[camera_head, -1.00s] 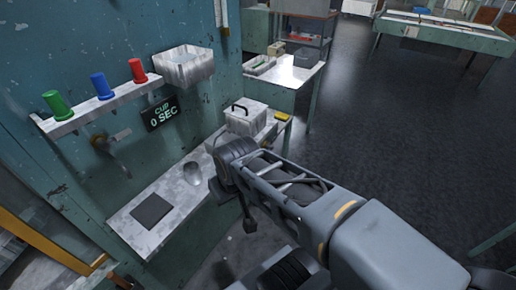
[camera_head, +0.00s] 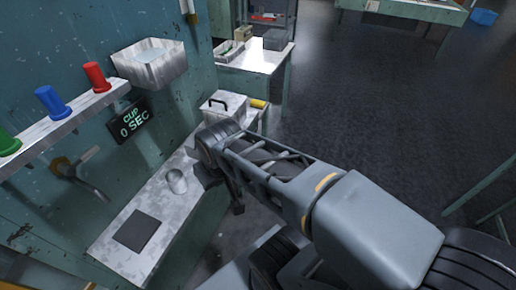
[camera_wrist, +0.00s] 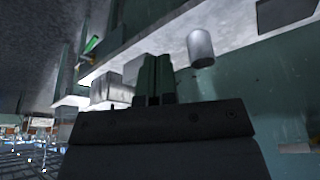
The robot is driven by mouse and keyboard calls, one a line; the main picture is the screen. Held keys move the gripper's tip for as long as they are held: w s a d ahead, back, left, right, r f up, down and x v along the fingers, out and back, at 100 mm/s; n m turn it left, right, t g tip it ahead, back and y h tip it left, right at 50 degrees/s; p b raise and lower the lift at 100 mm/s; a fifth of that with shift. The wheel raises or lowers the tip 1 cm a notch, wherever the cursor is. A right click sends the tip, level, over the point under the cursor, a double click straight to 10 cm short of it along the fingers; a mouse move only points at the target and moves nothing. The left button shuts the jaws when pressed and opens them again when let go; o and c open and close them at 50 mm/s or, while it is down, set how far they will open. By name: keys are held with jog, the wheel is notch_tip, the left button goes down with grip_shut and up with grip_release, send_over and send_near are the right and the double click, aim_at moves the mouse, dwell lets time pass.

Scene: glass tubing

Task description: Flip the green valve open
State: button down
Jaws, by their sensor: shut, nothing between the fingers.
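I cannot make out a green valve for certain in either view. A wall tap (camera_head: 64,169) with a brass-coloured fitting, a grey lever and a bent spout sticks out below the cup shelf at the left of the head view. A green cup (camera_head: 8,143) stands on that shelf, at the picture's left edge. My gripper (camera_head: 237,207) points down beside the ledge's right edge, well right of the tap and apart from it. In the wrist view its dark fingers (camera_wrist: 155,78) are together and empty.
A blue cup (camera_head: 51,102) and red cup (camera_head: 96,76) share the shelf. A "CUP 0 SEC" sign (camera_head: 131,121) and metal basin (camera_head: 150,66) are on the wall. The ledge (camera_head: 112,262) bears a grey cup (camera_head: 177,181), black mat (camera_head: 138,231) and lidded box (camera_head: 221,110).

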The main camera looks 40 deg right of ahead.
jog(key=w+d+f+m+h+b, duration=0.1)
jog(key=w+d+f+m+b, duration=0.2)
jog(key=w+d+m+b, duration=0.3)
jog(key=w+d+f+m+h+b, duration=0.1)
jog(key=w+d+f+m+b, duration=0.3)
jog(key=d+b, duration=1)
jog(key=w+d+m, duration=0.1)
jog(key=w+m, duration=0.1)
jog(key=w, duration=0.1)
jog(key=shift+w+b, duration=0.2)
jog(key=shift+b, duration=0.2)
jog(key=shift+f, duration=0.2)
jog(key=b+x, duration=0.4)
jog(key=x, duration=1)
jog(key=shift+s+d, duration=0.1)
